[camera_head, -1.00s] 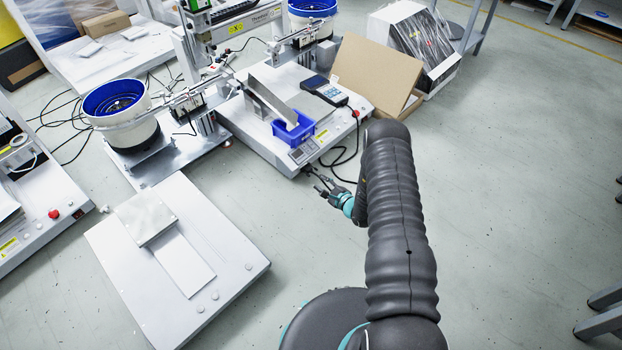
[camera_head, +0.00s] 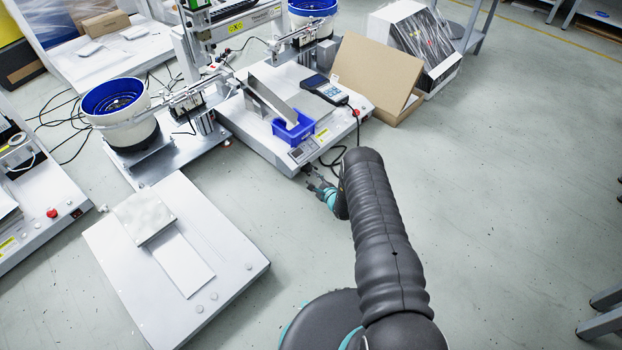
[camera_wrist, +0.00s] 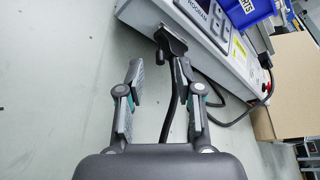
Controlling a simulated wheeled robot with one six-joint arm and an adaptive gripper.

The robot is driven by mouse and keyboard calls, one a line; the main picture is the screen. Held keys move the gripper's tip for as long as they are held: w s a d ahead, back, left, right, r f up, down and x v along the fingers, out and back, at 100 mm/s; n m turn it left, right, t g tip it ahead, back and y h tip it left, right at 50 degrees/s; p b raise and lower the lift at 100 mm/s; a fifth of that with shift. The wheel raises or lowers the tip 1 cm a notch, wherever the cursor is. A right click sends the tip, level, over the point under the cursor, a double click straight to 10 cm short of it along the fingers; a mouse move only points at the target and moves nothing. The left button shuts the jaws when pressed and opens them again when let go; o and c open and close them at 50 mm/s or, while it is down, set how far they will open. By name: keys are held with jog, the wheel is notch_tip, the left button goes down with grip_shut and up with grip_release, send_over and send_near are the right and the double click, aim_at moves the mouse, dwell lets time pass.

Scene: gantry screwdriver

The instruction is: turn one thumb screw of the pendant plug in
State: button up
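The pendant plug (camera_wrist: 172,40) is a dark connector on the front face of the white machine base (camera_wrist: 208,48), at the top of the wrist view. A small dark thumb screw (camera_wrist: 160,56) seems to stick out at its left end. A black cable (camera_wrist: 171,115) runs from the plug down between my fingers. My gripper (camera_wrist: 157,68) is open, with the plug's left end ahead of the gap and the right fingertip close to the plug; I cannot tell if they touch. In the head view my gripper (camera_head: 312,180) is at the machine's front corner, the plug too small to make out.
A blue bin (camera_head: 294,130) and a handheld pendant (camera_head: 326,88) lie on the machine. A cardboard box (camera_head: 378,75) stands right of it. A low white platform (camera_head: 225,245) lies to the left.

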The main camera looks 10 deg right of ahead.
jog(key=shift+x, duration=1.2)
grip_shut()
jog(key=shift+b, duration=0.3)
jog(key=shift+w+d+f+m+g+y+b, duration=0.15)
jog(key=shift+m+g+y+b, duration=0.2)
jog(key=shift+m+b, duration=0.6)
jog(key=shift+r+g+b, duration=0.25)
jog(key=shift+b, duration=0.3)
